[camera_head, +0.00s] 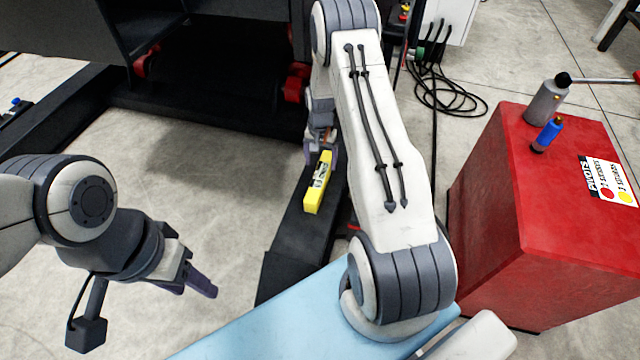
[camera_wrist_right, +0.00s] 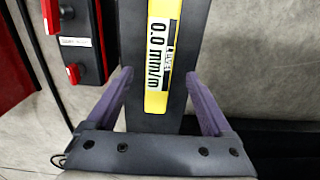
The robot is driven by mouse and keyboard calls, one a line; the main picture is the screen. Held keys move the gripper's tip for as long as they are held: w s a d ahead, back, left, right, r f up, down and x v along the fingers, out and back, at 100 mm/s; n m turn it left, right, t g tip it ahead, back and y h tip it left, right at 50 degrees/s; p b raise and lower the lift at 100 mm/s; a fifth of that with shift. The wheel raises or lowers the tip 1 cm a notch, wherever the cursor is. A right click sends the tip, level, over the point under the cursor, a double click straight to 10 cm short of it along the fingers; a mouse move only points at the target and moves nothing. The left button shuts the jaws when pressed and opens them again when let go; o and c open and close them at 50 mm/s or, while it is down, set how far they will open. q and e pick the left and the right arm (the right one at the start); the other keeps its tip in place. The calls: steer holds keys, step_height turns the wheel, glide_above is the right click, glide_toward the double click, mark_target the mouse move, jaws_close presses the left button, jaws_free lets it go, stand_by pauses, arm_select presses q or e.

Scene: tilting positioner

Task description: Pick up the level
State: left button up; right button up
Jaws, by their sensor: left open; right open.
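The level is a yellow bar with a white and black label. In the head view the level (camera_head: 318,184) lies on a dark beam of the machine's base (camera_head: 301,228). It also shows in the right wrist view (camera_wrist_right: 157,100), with a label reading 0.0 mm/m. My right gripper (camera_head: 322,152) is at the far end of the level. In the wrist view its two purple fingers (camera_wrist_right: 158,92) are open, one on each side of the level, with gaps to it. My left gripper (camera_head: 197,283) is open and empty over the floor at the left.
A dark machine frame (camera_head: 200,105) fills the back. Black cables (camera_head: 445,95) lie on the floor behind. The floor at left is clear.

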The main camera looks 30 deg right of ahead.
mark_target(320, 175)
steer(key=shift+f, duration=0.9)
steer(key=f+b, duration=0.4)
steer(key=shift+s+a+f, duration=0.1)
steer(key=shift+s+a, duration=0.25)
steer(key=shift+f, duration=0.3)
steer(key=shift+c, duration=0.3)
steer(key=shift+r, duration=0.1)
jaws_close()
